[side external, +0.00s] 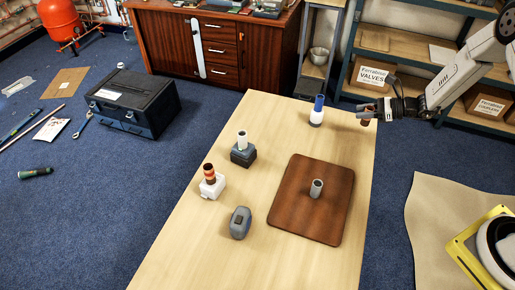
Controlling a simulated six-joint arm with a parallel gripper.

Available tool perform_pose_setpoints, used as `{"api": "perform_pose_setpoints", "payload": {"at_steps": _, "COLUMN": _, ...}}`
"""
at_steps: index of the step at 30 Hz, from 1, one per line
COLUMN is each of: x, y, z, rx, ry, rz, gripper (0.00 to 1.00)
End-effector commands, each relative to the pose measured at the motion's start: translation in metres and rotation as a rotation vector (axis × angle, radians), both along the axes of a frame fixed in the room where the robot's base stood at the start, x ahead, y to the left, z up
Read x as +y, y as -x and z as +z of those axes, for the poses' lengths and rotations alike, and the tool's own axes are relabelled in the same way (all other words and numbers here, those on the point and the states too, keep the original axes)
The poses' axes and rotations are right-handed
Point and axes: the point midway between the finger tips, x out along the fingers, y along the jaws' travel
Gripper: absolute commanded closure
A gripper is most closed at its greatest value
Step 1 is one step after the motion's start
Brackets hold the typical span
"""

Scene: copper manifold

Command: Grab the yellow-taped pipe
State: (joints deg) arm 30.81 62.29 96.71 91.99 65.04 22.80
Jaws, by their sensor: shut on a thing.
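My gripper (372,111), dark with a white arm behind it, is at the far right edge of the table. It is shut on a small copper-brown piece (366,120), mostly hidden by the fingers. I cannot make out yellow tape on it, nor whether it touches the table. A blue-topped pipe (319,103) stands upright in a white base to its left. An orange-and-dark banded pipe (209,172) stands in a white block. A pale pipe (242,139) stands in a dark block. A short grey pipe (316,188) stands on the brown board (289,215).
A grey rounded device (240,222) lies on the wooden table (190,248) near the front. Shelves with cardboard boxes (369,76) stand behind my gripper. A black toolbox (133,101) sits on the floor at left.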

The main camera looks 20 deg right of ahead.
Motion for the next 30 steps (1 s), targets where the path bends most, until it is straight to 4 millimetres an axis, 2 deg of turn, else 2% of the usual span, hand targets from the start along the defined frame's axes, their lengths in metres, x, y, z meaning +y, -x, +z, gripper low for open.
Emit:
{"api": "perform_pose_setpoints", "payload": {"at_steps": 9, "x": 0.007, "y": 0.044, "z": 0.020, "rx": 0.000, "ry": 0.000, "rz": -0.002, "gripper": 1.00}}
{"api": "perform_pose_setpoints", "payload": {"at_steps": 15, "x": 0.011, "y": 0.064, "z": 0.029, "rx": 0.000, "ry": 0.000, "rz": -0.001, "gripper": 1.00}}
{"api": "perform_pose_setpoints", "payload": {"at_steps": 21, "x": 0.013, "y": 0.075, "z": 0.033, "rx": 0.001, "ry": -0.001, "rz": 0.000, "gripper": 1.00}}
{"api": "perform_pose_setpoints", "payload": {"at_steps": 30, "x": 0.014, "y": 0.078, "z": 0.035, "rx": -0.001, "ry": 0.001, "rz": 0.000, "gripper": 1.00}}
